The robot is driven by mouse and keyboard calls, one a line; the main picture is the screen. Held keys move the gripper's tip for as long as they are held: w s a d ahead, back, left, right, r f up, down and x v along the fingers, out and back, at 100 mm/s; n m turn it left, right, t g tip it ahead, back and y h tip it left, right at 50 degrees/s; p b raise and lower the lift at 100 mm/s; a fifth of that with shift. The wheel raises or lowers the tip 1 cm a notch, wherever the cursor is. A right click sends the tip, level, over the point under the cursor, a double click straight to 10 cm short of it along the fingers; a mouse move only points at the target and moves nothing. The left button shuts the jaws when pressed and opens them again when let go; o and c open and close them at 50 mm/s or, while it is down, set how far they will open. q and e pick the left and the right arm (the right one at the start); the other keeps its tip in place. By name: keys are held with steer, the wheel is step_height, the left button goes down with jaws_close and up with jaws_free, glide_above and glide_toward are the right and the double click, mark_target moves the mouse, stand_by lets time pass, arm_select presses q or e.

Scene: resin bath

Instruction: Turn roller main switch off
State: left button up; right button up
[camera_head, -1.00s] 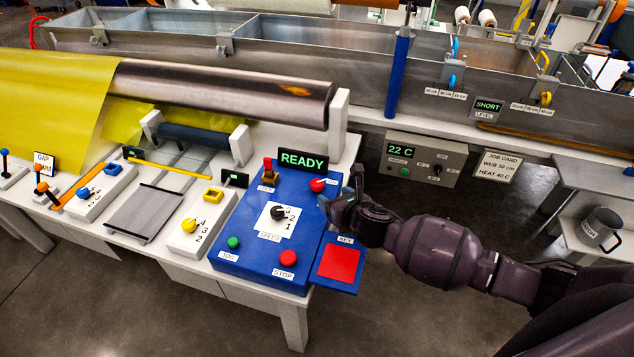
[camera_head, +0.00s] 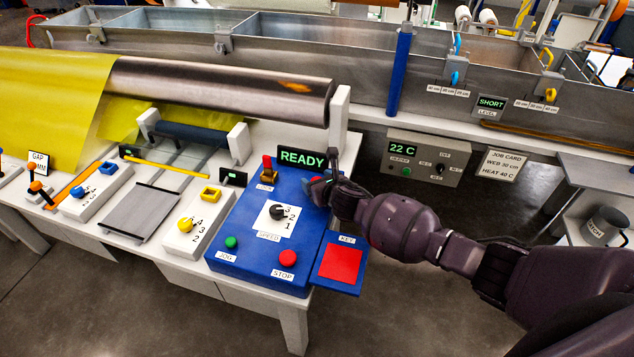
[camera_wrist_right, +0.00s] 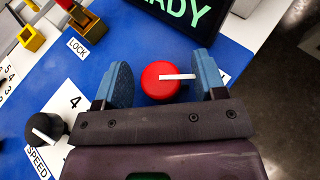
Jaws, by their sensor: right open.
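The roller main switch is a red round knob (camera_wrist_right: 161,82) with a white pointer line, on the blue control panel (camera_head: 236,262). In the right wrist view the pointer aims right, and the knob sits between the two blue-padded fingers of my right gripper (camera_wrist_right: 160,84). The fingers are open, with a gap on each side of the knob. In the head view my right gripper (camera_head: 322,182) is over the panel's upper right corner and mostly hides the knob. The display (camera_head: 303,159) behind it reads READY in green. My left gripper is not in view.
The panel also carries a black speed knob (camera_head: 277,212), a green jog button (camera_head: 231,242), a red stop button (camera_head: 288,258) and a lock lever (camera_head: 267,168). A red key pad (camera_head: 340,263) lies at the right. The READY display stands close behind the gripper.

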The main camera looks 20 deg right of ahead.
steer(key=shift+w, duration=0.15)
steer(key=c, duration=0.9)
